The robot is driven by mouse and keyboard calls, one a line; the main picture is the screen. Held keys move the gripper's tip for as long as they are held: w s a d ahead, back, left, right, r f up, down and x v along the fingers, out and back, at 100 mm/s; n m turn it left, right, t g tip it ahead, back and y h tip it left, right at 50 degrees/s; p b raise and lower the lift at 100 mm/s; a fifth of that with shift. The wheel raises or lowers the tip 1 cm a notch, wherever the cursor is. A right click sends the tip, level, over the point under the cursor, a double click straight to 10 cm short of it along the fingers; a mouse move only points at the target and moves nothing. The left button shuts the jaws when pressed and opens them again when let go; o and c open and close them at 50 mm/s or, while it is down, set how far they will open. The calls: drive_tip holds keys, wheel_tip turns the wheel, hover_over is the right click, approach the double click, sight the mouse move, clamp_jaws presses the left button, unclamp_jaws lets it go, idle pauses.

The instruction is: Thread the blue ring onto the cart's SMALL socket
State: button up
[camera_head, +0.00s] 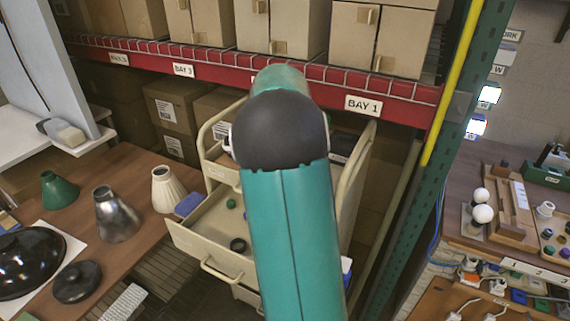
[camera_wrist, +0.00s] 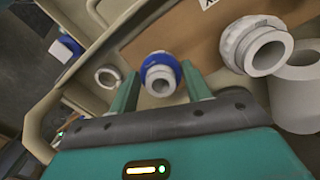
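The blue ring (camera_wrist: 158,60) is in the wrist view, around the base of the SMALL socket (camera_wrist: 160,80). The white threaded end of the socket sticks out through the ring toward the camera. My gripper (camera_wrist: 160,70) has its two teal fingers apart, one on each side of the ring, with a narrow gap showing at each side. The larger white socket (camera_wrist: 258,46) stands to the right. The cart (camera_head: 205,235) is in the head view; my arm hides much of its top, and the ring and gripper do not show there.
The cart's drawer (camera_head: 215,262) is pulled open. A table with lamp shades (camera_head: 117,214) is left; the rack's green post (camera_head: 425,150) is right.

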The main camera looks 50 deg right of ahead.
drive_tip(key=o, duration=0.3)
wheel_tip(320, 180, up, 14)
idle(0.5)
